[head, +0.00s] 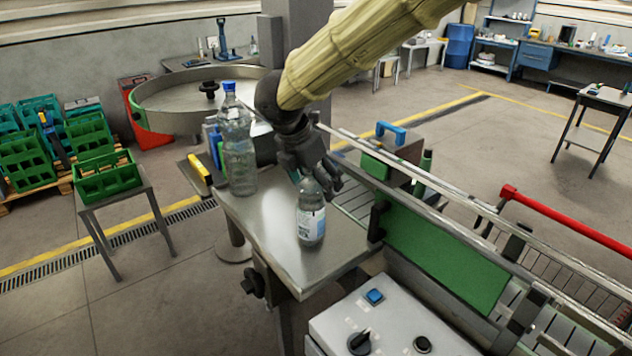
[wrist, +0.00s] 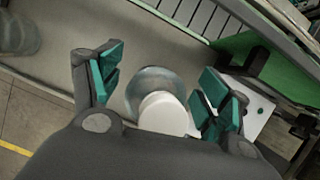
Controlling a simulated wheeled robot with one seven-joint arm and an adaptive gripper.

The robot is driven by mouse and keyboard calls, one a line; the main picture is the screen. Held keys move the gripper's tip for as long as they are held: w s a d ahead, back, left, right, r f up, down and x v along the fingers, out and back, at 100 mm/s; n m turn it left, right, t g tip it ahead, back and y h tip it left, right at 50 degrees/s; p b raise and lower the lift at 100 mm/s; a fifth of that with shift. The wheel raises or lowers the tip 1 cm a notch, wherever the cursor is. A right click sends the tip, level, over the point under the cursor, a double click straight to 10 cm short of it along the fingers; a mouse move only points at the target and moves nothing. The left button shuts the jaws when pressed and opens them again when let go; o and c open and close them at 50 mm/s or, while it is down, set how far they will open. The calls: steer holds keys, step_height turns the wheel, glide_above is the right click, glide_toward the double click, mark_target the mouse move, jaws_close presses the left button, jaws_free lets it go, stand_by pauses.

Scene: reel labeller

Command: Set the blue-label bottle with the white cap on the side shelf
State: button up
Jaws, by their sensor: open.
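The blue-label bottle (head: 311,222) is small and clear with a white and blue label, and stands upright on the steel tabletop (head: 270,228) beside the labeller. My gripper (head: 316,180) is directly above it, pointing down, and covers its cap in the head view. In the wrist view the white cap (wrist: 163,114) and round bottle shoulder (wrist: 155,82) lie between the spread teal finger pads of my gripper (wrist: 163,88). The gripper is open, with gaps visible on both sides of the bottle. I cannot tell which surface is the side shelf.
A taller clear bottle with a blue cap (head: 237,140) stands left on the same tabletop. The green-sided conveyor (head: 440,250) and its rails lie close on the right. A control box (head: 385,320) is in front. A green crate (head: 106,177) sits on a stand at left.

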steer(key=b+v, duration=0.3)
steer(key=v, duration=0.8)
steer(key=shift+s+r, duration=0.2)
steer(key=shift+a, duration=0.1)
stand_by(0.8)
